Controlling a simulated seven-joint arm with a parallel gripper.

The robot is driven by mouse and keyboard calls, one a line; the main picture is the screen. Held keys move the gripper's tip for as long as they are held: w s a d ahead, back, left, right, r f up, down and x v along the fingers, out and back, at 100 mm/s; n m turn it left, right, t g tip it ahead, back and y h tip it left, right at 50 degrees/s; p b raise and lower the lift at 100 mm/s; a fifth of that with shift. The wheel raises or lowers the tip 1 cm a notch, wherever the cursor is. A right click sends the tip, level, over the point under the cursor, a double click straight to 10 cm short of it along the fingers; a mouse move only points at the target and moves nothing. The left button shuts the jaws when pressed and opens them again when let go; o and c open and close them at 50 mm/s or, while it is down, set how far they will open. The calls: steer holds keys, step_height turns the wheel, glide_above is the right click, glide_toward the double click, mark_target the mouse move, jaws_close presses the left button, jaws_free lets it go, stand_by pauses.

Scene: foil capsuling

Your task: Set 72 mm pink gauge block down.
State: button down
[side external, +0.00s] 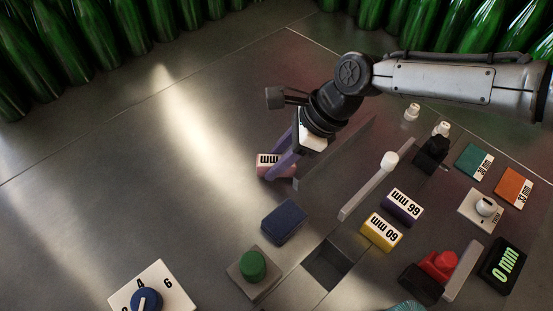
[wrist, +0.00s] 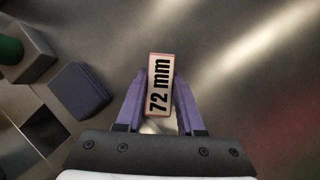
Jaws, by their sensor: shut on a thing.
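The 72 mm pink gauge block (wrist: 160,86) is between the purple fingers of my gripper (wrist: 158,100) in the wrist view, its "72 mm" label facing the camera. In the side external view the pink block (side external: 268,161) shows at the fingertips of my gripper (side external: 278,164), partly hidden by a finger. My gripper is shut on it. The block is low over the metal table, and I cannot tell whether it touches the surface.
A dark blue block (side external: 284,221) and a green button (side external: 252,265) stand nearby. A square hole (side external: 327,265) opens in the table. Yellow 60 mm (side external: 382,231) and purple 66 mm (side external: 402,206) blocks lie to the right. A thin upright plate (side external: 335,155) is close beside my gripper.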

steer(key=shift+f, duration=0.3)
steer(key=shift+f, duration=0.15)
steer(key=c, duration=0.5)
jaws_free()
steer(key=shift+r, duration=0.25)
steer(key=shift+v, duration=5.9)
steer(key=shift+d, duration=0.1)
